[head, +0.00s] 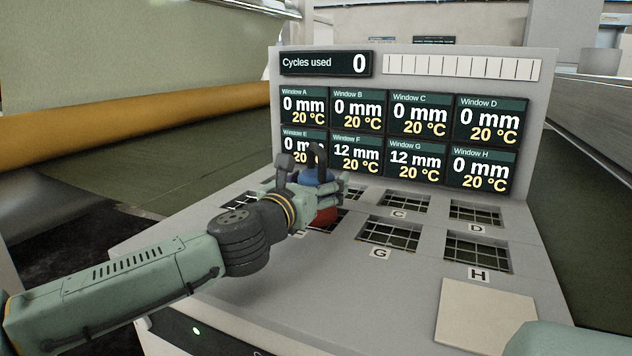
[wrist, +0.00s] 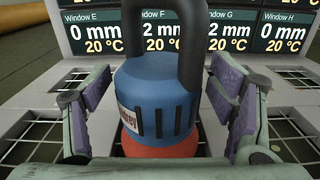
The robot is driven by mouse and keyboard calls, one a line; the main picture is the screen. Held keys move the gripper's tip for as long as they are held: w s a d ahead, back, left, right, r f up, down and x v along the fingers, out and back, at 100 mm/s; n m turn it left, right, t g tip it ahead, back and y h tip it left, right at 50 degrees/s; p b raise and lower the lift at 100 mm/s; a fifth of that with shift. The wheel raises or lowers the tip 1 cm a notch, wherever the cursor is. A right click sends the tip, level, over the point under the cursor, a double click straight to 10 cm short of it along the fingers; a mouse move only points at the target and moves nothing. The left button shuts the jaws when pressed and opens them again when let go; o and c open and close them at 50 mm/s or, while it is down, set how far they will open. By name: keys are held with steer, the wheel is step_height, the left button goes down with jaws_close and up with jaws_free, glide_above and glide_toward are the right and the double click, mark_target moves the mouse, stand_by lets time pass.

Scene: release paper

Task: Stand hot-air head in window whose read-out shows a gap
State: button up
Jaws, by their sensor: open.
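The hot-air head (wrist: 158,95) has a blue body, a dark handle loop and a red base (head: 325,215). It is upright at the front-row window left of window G, apparently window F. Its base hides most of that grid, and I cannot tell if it is fully seated. My gripper (head: 335,198) is open, its purple-padded fingers (wrist: 165,100) on either side of the head with gaps showing. The read-outs for window F (head: 356,152) and window G (head: 415,160) show 12 mm. The other windows read 0 mm, and all read 20 °C.
Window G's grid (head: 388,233) and window H's grid (head: 478,252) are bare, as are C (head: 405,200) and D (head: 474,212). A plain pale square plate (head: 485,315) lies at the front right. The read-out panel (head: 535,120) stands upright behind the windows; cycles used reads 0.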

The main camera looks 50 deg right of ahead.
steer(key=shift+r, duration=0.15)
steer(key=shift+a, duration=0.2)
steer(key=v, duration=1.1)
steer(key=shift+s+a+r, duration=0.1)
steer(key=shift+s+a, duration=0.05)
steer(key=shift+a, duration=0.15)
